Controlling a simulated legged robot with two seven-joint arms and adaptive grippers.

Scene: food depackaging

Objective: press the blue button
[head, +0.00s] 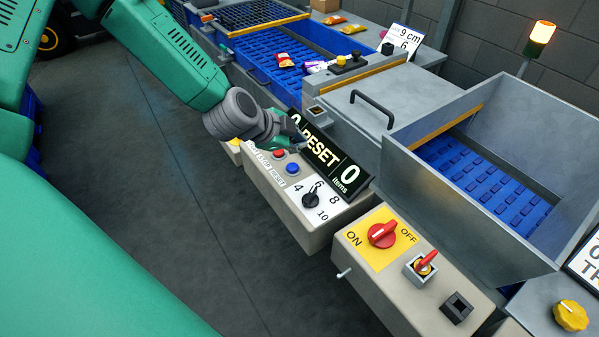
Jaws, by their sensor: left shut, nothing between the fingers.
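The blue button (292,168) sits on the light panel of a grey control box (318,228), just below a red button (279,153). My left gripper (298,144) comes in from the upper left, in front of the black RESET display (335,165). It is shut and empty. Its tip appears a little above the blue button in the picture, with a visible gap; the exact height is hard to tell. The blue button is in plain view. My right gripper is not in view.
A black rotary knob (311,198) with numbers is on the same panel. A blue conveyor (270,55) carries snack packets (284,60). A metal bin (490,165) stands at right.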

